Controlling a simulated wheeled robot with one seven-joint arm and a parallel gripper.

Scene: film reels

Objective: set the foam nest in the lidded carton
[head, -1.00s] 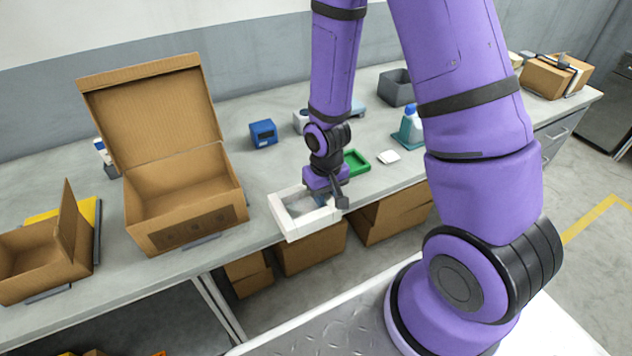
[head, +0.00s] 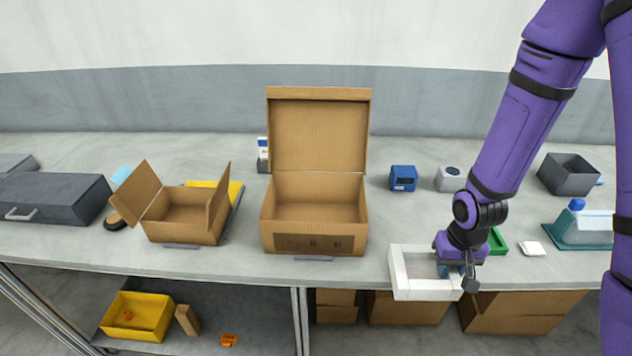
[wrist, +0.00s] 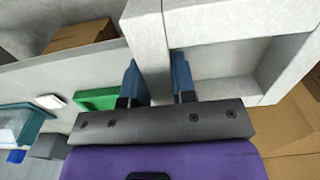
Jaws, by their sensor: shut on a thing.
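The foam nest (head: 402,280) is a white, block-walled frame with a recess. My gripper (head: 456,270) is shut on one wall of it at its right side. In the wrist view, the blue fingers (wrist: 158,80) straddle a wall of the foam nest (wrist: 220,20). The nest is held near the table's front edge; whether it touches the table I cannot tell. The lidded carton (head: 315,238) stands at the middle of the table, left of the nest. Its lid (head: 318,135) stands upright at the back, and its inside looks empty.
A smaller open carton (head: 180,232) with raised flaps stands left of the lidded carton. A blue device (head: 403,178) and a green tray (head: 496,241) are on the table (head: 375,225). A grey bin (head: 568,174) stands at the right. The table between carton and nest is clear.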

